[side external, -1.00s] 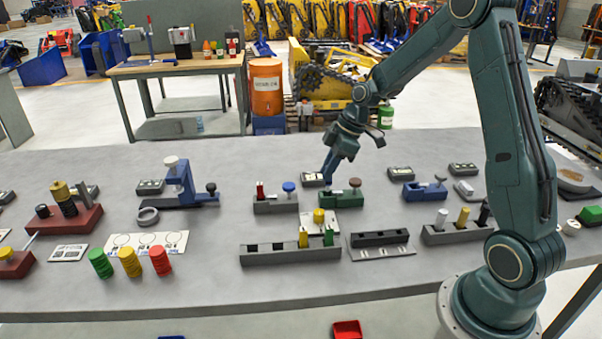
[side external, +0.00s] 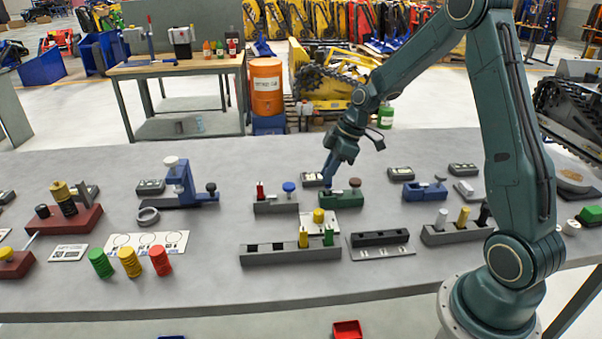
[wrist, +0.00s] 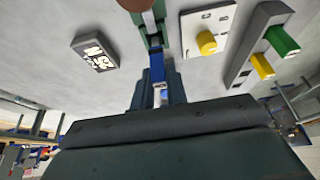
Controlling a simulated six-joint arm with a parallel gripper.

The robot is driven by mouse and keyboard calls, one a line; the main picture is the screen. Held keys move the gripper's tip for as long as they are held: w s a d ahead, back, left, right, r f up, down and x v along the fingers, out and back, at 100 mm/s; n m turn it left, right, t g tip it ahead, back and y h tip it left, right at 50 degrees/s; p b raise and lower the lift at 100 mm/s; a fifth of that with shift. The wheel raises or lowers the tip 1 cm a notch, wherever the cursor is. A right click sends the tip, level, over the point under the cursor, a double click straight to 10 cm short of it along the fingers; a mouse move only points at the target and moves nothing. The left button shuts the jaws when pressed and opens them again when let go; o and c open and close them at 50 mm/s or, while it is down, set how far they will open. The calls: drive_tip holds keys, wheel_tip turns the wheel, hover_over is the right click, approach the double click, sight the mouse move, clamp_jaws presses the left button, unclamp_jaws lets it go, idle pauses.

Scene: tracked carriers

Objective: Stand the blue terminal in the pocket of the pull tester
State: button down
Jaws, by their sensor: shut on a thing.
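The blue terminal (wrist: 157,68) is a small upright blue piece with a pale metal end, seen between my fingertips in the wrist view. My gripper (side external: 329,181) is shut on it, pointing down at the left end of the green pull tester (side external: 346,199). The tester has a brown knob (side external: 355,183) at its right; its green body (wrist: 153,38) and pale bar also show in the wrist view, just beyond the terminal. The pocket is hidden by my fingers and the terminal, so I cannot tell whether the terminal's lower end is inside it.
A grey fixture (side external: 275,207) with red and blue tops stands left of the tester. A white plate (side external: 330,228) with a yellow knob and a long grey rack (side external: 270,258) with yellow and green pegs lie in front. A small dark box (side external: 312,180) sits behind my gripper.

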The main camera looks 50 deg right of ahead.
drive_tip(key=shift+f, duration=0.85)
idle(1.2)
drive_tip(key=c, duration=0.8)
unclamp_jaws()
drive_tip(key=shift+c, duration=0.2)
drive_tip(key=shift+r, duration=0.15)
drive_tip(key=shift+r, duration=3.4)
